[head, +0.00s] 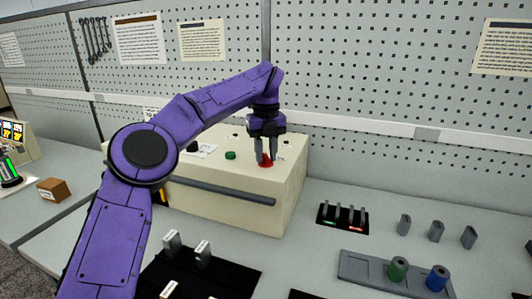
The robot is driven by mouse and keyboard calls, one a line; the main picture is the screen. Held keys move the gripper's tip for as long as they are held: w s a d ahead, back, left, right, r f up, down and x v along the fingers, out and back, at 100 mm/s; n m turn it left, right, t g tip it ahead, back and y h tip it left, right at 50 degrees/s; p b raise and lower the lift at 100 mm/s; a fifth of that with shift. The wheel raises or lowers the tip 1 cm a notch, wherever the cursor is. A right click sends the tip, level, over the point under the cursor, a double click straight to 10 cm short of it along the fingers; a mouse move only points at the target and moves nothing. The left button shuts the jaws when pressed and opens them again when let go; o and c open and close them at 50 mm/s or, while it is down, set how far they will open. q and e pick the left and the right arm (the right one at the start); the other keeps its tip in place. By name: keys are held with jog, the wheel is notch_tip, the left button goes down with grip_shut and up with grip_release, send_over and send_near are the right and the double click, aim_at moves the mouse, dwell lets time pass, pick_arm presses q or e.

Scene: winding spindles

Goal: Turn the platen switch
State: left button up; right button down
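A cream box-shaped machine (235,213) stands on the bench against the pegboard wall. Its top carries a red knob (265,163), a green button (230,155) and a black knob (192,147); no label shows which is the platen switch. My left gripper (266,155) points down over the red knob. Its two dark fingers are apart, with the tips close to the knob on either side. Whether they touch it cannot be told. The fingers partly hide the knob. My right gripper is out of view.
A grey bar (220,191) runs along the machine's front. To its right are a black tray of small levers (343,218), several grey pegs (436,231), and a grey rack (365,270) with green and blue spools. A brown block (53,190) lies at left.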

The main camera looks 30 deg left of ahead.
aim_at(266, 156)
pick_arm(q)
notch_tip(266, 156, up, 10)
jog(key=p, duration=0.5)
jog(key=shift+r, duration=0.2)
dwell(0.4)
